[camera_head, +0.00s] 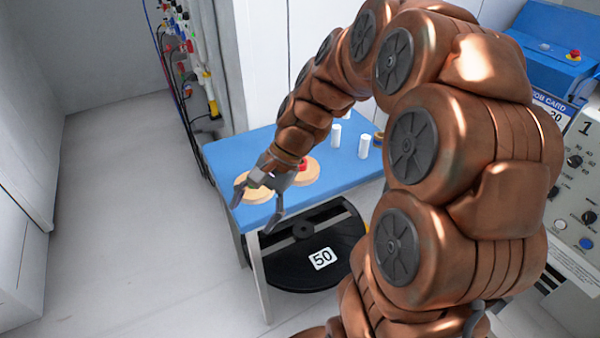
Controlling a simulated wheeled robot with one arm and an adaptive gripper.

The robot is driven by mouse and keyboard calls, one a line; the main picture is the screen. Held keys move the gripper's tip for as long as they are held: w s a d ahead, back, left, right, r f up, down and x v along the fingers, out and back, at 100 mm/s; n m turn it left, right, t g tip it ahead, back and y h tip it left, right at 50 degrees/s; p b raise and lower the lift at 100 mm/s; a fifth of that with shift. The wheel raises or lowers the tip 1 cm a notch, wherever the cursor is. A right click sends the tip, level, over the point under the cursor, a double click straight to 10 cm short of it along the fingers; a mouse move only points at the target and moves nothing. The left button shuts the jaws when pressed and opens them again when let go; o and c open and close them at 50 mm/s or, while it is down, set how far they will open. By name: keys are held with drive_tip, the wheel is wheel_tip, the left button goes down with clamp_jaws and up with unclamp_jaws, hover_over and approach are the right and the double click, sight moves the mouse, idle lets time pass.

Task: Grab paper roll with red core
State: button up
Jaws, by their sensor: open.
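A paper roll with a red core (308,171) lies flat on the blue table (226,151). My arm and gripper hide part of it on its left side. A second tan roll (257,195) lies to its left, near the table's front left corner; its core is hidden behind my gripper. My gripper (257,213) is open and empty, with its fingers pointing down and left over the second roll and the table's front edge. It is left of the red core and appears apart from it.
Two white cylinders (336,135) (364,146) stand behind the rolls. A large black reel marked 50 (305,265) is under the table. A control panel (575,190) stands at the right. The floor (130,200) at the left is clear.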

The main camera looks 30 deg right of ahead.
drive_tip(key=w+d+f+m+t+y+b, duration=0.1)
drive_tip(key=w+d+f+m+t+y, duration=0.15)
drive_tip(key=w+d+m, duration=0.45)
drive_tip(key=m+t+h+b, duration=0.2)
drive_tip(key=m+t, duration=0.5)
drive_tip(key=m, duration=0.2)
approach(304, 161)
drive_tip(key=shift+w+a+f+y, duration=0.25)
drive_tip(key=shift+w+a+f, duration=0.05)
drive_tip(key=shift+w+a, duration=0.45)
drive_tip(key=shift+w+f+m, duration=0.15)
drive_tip(key=shift+m, duration=0.15)
drive_tip(key=shift+s+a+p+x, duration=0.1)
drive_tip(key=shift+p+x, duration=0.25)
drive_tip(key=shift+x, duration=1.45)
drive_tip(key=shift+s+a+p+x, duration=0.1)
drive_tip(key=shift+p+x, duration=0.2)
drive_tip(key=shift+x, duration=1.5)
drive_tip(key=c, duration=1.3)
